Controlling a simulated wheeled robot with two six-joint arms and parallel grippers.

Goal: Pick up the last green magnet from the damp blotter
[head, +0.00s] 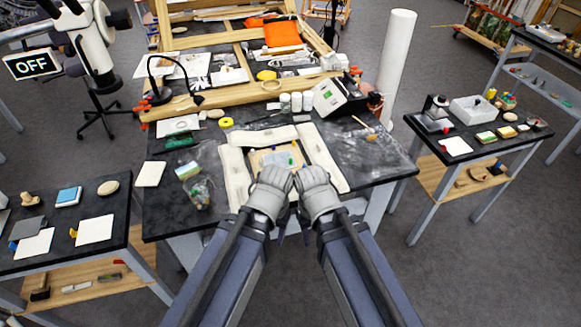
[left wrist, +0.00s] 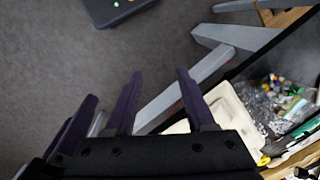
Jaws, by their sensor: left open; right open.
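The blotter (head: 259,158) lies on the dark worktable between pale padded bolsters, with small blue and green pieces on it. A small green spot (head: 291,161) at its right could be the green magnet; it is too small to be sure. My two hands cover the blotter's near side. My left gripper (head: 281,238) and right gripper (head: 306,236) are side by side, fingers down at the table's front edge, both open and empty. In the left wrist view the left gripper (left wrist: 158,76) has its fingers apart over the floor, with no magnet between them.
White bolsters (head: 232,178) and (head: 325,158) flank the blotter. A clear bag of small coloured pieces (head: 199,193) lies to the left, and it also shows in the left wrist view (left wrist: 265,100). A white card (head: 150,174) lies left of it.

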